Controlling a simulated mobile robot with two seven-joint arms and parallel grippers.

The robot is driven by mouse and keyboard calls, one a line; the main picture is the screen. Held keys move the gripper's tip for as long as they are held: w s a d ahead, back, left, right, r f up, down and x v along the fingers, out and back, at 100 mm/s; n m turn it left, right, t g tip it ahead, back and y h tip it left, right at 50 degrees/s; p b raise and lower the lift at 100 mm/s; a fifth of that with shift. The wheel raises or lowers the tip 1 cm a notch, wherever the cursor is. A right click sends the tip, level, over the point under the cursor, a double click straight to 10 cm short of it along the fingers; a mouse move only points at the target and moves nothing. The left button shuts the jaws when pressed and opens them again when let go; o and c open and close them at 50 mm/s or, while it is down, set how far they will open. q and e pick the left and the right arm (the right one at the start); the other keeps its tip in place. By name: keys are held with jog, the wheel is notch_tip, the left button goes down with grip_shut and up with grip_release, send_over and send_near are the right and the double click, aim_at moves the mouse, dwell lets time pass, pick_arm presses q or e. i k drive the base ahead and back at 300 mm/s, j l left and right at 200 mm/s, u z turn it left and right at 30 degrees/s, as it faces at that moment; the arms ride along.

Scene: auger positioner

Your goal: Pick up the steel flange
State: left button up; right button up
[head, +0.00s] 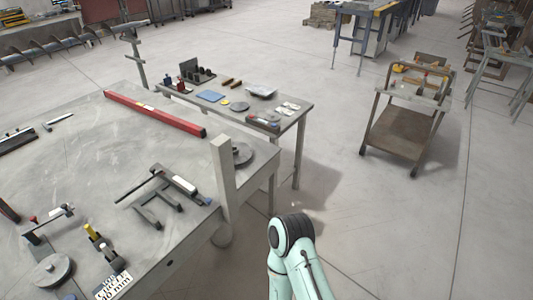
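Two round grey metal discs could be the steel flange; I cannot tell for sure which one is. One disc (242,154) lies at the right corner of the large grey table (95,150), partly behind an upright grey post (222,170). The other disc (53,269), with a raised centre, lies near the table's front edge at the lower left. Neither of my grippers shows in the head view. Only a pale green arm of mine with a dark joint shows at the bottom, right of the table and apart from both discs.
A long red bar (155,114), a dark clamp-like tool (160,193) and a lettered plate (113,285) lie on the large table. A smaller bench (292,108) with tools stands behind it. A cart (397,134) stands at right. Floor between them is clear.

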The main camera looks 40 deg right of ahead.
aim_at(242, 152)
jog(key=z, duration=1.1)
jog(key=u, duration=0.4)
jog(key=l+u, duration=0.1)
jog(key=u, duration=0.3)
jog(key=i+l+u, duration=0.1)
jog(key=u, duration=0.35)
jog(key=l+u, duration=0.1)
jog(key=u, duration=0.3)
jog(key=l+u, duration=0.45)
jog(key=k+l+u, duration=0.15)
jog(key=l+u, duration=0.3)
jog(key=k+l+u, duration=0.2)
jog(key=l, duration=0.15)
jog(key=k+l+u, duration=0.15)
jog(key=l, duration=0.15)
jog(key=k+l+u, duration=0.2)
jog(key=k+l, duration=0.15)
jog(key=l, duration=0.2)
jog(key=k+l, duration=0.2)
jog(key=l, duration=0.15)
jog(key=k+l+u, duration=0.1)
jog(key=l, duration=0.25)
